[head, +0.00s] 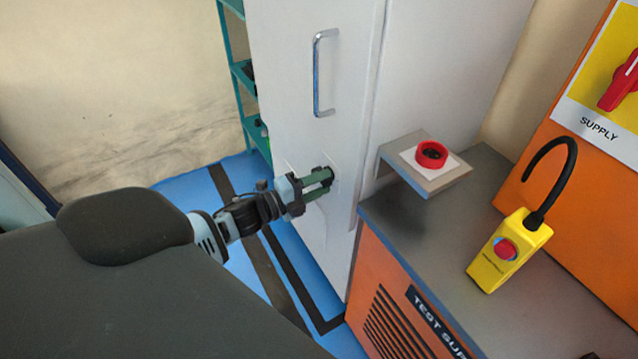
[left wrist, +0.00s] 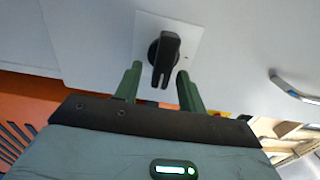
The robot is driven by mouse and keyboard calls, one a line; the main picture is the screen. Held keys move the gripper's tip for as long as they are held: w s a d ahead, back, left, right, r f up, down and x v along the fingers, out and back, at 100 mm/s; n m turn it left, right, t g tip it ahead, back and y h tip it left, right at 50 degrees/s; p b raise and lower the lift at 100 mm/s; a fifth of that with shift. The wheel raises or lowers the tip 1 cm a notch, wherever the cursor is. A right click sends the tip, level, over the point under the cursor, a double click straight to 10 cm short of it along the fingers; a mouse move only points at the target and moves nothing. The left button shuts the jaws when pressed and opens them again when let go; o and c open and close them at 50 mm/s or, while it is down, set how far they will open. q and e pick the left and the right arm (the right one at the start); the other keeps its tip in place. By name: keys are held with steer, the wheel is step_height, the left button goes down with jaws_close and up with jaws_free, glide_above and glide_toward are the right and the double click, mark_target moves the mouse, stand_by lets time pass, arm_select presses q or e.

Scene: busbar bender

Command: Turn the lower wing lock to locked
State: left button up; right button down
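The lower wing lock (left wrist: 163,56) is a black knob on a light square plate (left wrist: 190,32) on the white cabinet door. In the left wrist view its wing points down toward my gripper. My left gripper (left wrist: 158,82) is open, with one green finger on each side of the wing and a visible gap to each. In the head view my left gripper (head: 328,178) reaches the door below the chrome handle (head: 315,75) and hides most of the lock. My right gripper is in neither view.
Right of the door, an orange test cabinet has a grey top (head: 415,225). On it are a bracket with a red button (head: 431,154) and a yellow pendant (head: 508,250). A red supply switch (head: 622,85) is at far right. Teal shelving (head: 243,75) stands behind the door.

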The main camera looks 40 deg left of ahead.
arm_select(q)
steer(key=v, duration=0.8)
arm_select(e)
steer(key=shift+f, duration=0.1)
arm_select(q)
steer(key=shift+d, duration=0.1)
stand_by(0.6)
steer(key=s+d+f+n+g+y+p, duration=0.1)
steer(key=s+d+n, duration=0.4)
steer(key=s, duration=0.5)
steer(key=s+d+f+n+g+y+p, duration=0.2)
steer(key=s+d+f+n+g+p, duration=0.2)
steer(key=s+n, duration=0.5)
steer(key=s+d+f+n+g+y+p, duration=0.2)
steer(key=s+d+n+p, duration=0.2)
steer(key=s, duration=0.7)
steer(key=d+n, duration=0.2)
steer(key=d, duration=0.1)
steer(key=shift+d+f+n+g, duration=0.25)
steer(key=shift+f+n+g, duration=0.05)
steer(key=shift+n+g, duration=0.1)
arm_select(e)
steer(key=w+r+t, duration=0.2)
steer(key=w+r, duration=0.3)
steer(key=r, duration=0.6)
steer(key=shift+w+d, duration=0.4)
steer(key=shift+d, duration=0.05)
